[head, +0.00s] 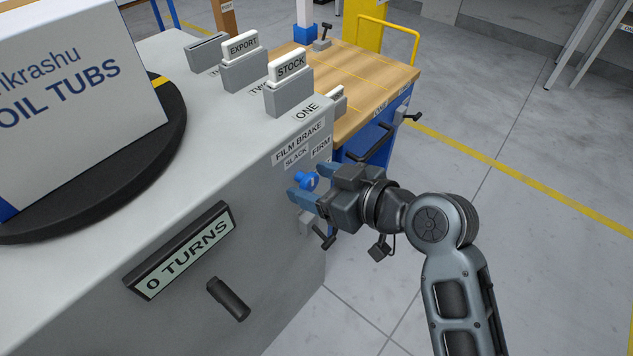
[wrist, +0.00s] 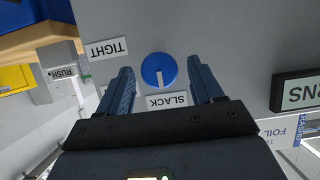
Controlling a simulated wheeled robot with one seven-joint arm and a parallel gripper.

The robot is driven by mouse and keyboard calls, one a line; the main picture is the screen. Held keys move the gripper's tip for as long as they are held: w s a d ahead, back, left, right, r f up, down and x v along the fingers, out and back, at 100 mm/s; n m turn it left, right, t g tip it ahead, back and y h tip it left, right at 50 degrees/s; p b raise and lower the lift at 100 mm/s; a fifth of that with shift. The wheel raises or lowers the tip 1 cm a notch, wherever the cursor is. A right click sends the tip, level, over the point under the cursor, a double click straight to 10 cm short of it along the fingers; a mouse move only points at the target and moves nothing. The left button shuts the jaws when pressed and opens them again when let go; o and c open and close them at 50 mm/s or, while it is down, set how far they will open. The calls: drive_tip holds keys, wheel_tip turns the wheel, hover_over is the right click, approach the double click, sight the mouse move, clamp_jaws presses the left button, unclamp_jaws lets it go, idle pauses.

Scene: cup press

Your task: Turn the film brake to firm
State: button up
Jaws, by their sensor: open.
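The film brake is a round blue knob with a white pointer line (wrist: 159,70), on the grey front face of the machine; it also shows in the head view (head: 307,180). In the wrist view the line points at the SLACK label (wrist: 167,100); a TIGHT label (wrist: 108,49) is to the knob's left. In the head view a FILM BRAKE label (head: 298,143) sits above SLACK (head: 295,159) and FIRM (head: 321,147) labels. My gripper (head: 310,186) is open at the knob, its blue fingers either side of it, with gaps in the wrist view (wrist: 162,74).
A 0 TURNS display (head: 180,250) and a dark handle (head: 228,299) are on the same face. A turntable (head: 155,140) with a large box (head: 75,110) is at left. Grey holders (head: 289,98) with cards stand on top. A wooden-topped bench (head: 360,80) adjoins behind.

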drive_tip(key=c, duration=1)
drive_tip(key=shift+p, duration=0.3)
drive_tip(key=shift+w+r+m+g+y+p, duration=0.15)
drive_tip(key=shift+m+g+y+p, duration=0.15)
drive_tip(key=shift+m+g+p, duration=0.45)
drive_tip(key=shift+d+m+g+y+p, duration=0.15)
drive_tip(key=shift+m+g+y+p, duration=0.25)
drive_tip(key=shift+m, duration=0.65)
drive_tip(key=m+y, duration=0.1)
drive_tip(key=m, duration=0.2)
drive_tip(key=f+m+g+y+p, duration=0.1)
drive_tip(key=shift+w+d+m+y, duration=0.15)
drive_tip(key=shift+w+m+y, duration=0.1)
drive_tip(key=shift+m+y, duration=0.05)
